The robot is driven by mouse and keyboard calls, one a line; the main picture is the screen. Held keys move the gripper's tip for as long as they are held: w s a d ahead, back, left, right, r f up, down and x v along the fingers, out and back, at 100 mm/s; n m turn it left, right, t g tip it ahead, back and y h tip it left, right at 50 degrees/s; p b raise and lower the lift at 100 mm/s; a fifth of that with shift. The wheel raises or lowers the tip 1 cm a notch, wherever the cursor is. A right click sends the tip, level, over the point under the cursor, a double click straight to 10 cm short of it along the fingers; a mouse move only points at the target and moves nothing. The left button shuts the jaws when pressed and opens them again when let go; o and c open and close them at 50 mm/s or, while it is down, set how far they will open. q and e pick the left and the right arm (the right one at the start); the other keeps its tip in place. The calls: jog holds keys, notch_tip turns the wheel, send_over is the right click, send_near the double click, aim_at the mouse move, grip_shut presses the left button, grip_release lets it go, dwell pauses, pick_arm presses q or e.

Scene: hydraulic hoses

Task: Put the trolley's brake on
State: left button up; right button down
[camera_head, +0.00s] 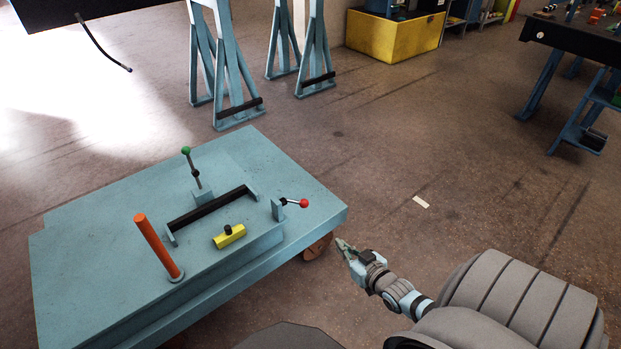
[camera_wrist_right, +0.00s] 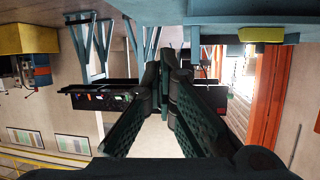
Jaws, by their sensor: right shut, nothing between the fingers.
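The light-blue trolley (camera_head: 90,235) stands at the left in the head view. On its deck are an upright lever with a green knob (camera_head: 186,150), a lever with a red knob (camera_head: 303,203) lying sideways near the right edge, a black bar in a frame (camera_head: 208,208), a yellow block (camera_head: 229,236) and a leaning orange post (camera_head: 158,246). Which of these is the brake is not marked. My right gripper (camera_head: 342,243) is shut and empty, just off the trolley's right corner, near a wheel (camera_head: 316,247). Its fingers also show in the right wrist view (camera_wrist_right: 168,58). My left gripper is out of view.
Blue trestle stands (camera_head: 235,70) are behind the trolley. A yellow bin (camera_head: 395,36) is at the back. A dark-topped bench (camera_head: 570,37) stands at the far right. A dark hose (camera_head: 103,48) hangs at top left. The floor right of the trolley is mostly clear.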

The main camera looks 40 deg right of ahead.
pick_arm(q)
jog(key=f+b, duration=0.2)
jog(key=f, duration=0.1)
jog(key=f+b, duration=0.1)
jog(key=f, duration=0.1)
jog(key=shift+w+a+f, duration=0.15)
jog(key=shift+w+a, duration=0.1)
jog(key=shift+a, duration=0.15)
pick_arm(e)
jog(key=w+r+t+y, duration=0.1)
jog(key=w+r+t, duration=0.4)
jog(key=r, duration=0.6)
jog(key=shift+w+d+r+m, duration=0.2)
jog(key=shift+w+d+m, duration=0.1)
jog(key=shift+w, duration=0.2)
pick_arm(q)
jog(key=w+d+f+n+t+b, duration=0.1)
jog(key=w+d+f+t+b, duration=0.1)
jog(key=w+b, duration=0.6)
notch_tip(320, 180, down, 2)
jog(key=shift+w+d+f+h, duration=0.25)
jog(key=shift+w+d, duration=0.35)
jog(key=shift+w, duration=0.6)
pick_arm(e)
jog(key=w+f, duration=0.3)
jog(key=w, duration=0.6)
